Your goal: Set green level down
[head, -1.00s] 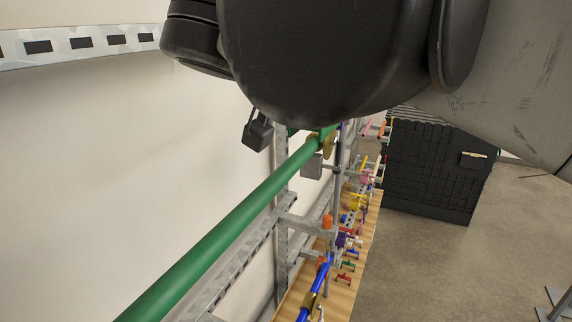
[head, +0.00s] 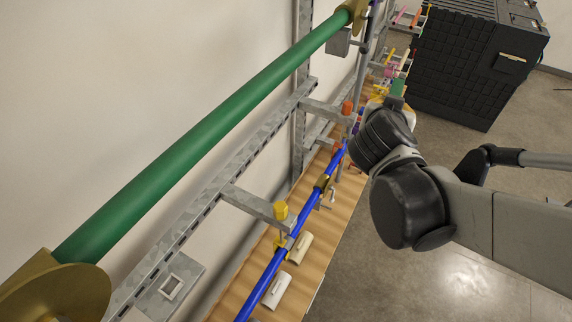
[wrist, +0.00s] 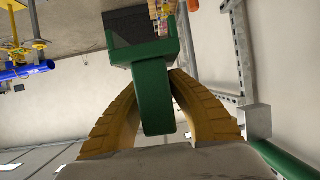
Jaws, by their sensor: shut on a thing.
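The green level (wrist: 153,95) stands between the yellow fingers of my gripper (wrist: 156,78) in the wrist view. The fingers are shut on it from both sides, and one end of it points toward the camera. In the head view, my gripper (head: 396,102) is at the right of centre, beside the wall rack. A small green piece at its tip looks like the level (head: 399,87); the rest is hidden there. I cannot tell from these views whether the level touches anything below it.
A long green pipe (head: 200,145) and a blue pipe (head: 268,284) run along the rack on the left. A wooden shelf (head: 243,292) carries white fittings (head: 299,248) and coloured small parts. A black cabinet (head: 470,65) stands at the back right. Open floor (head: 400,275) lies at the lower right.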

